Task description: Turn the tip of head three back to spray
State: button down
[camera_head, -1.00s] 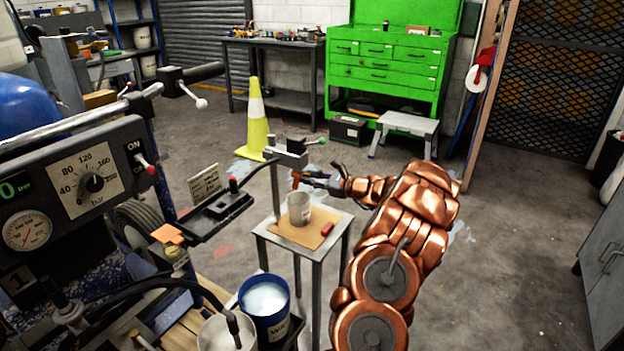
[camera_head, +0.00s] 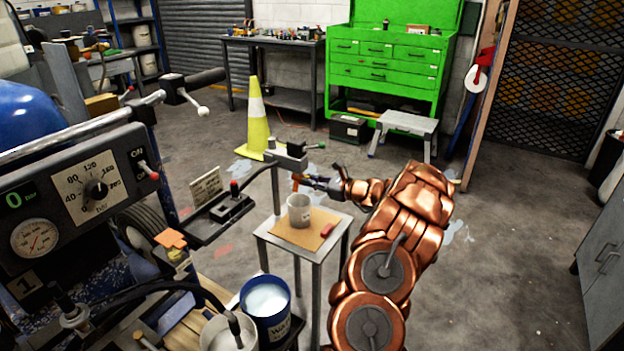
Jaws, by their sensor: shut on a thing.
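The spray head (camera_head: 287,161) is a grey block on a thin upright post above a small metal stand, with a green-tipped lever pointing right. A small orange tip (camera_head: 296,182) sits just under the block. My gripper (camera_head: 306,181) reaches in from the right and is shut on the orange tip. Its fingers are dark and small in the picture, so how the tip is turned cannot be told. The copper-coloured arm covers the area to the right.
The machine's gauge panel (camera_head: 75,195) fills the left. A blue water bucket (camera_head: 265,303) is in front. The floor at right is clear.

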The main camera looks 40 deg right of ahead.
jog(key=shift+w+r+m+y+p, duration=0.15)
jog(key=shift+m+p, duration=0.3)
jog(key=shift+p, duration=0.7)
jog(key=shift+s+m+y+p, duration=0.15)
jog(key=shift+m+p, duration=0.3)
jog(key=shift+p, duration=0.7)
jog(key=shift+m+p, duration=0.4)
jog(key=shift+p, duration=0.25)
jog(key=c, duration=0.6)
grip_release()
jog(key=p+v, duration=0.2)
jog(key=v, duration=0.5)
jog(key=shift+w, duration=0.1)
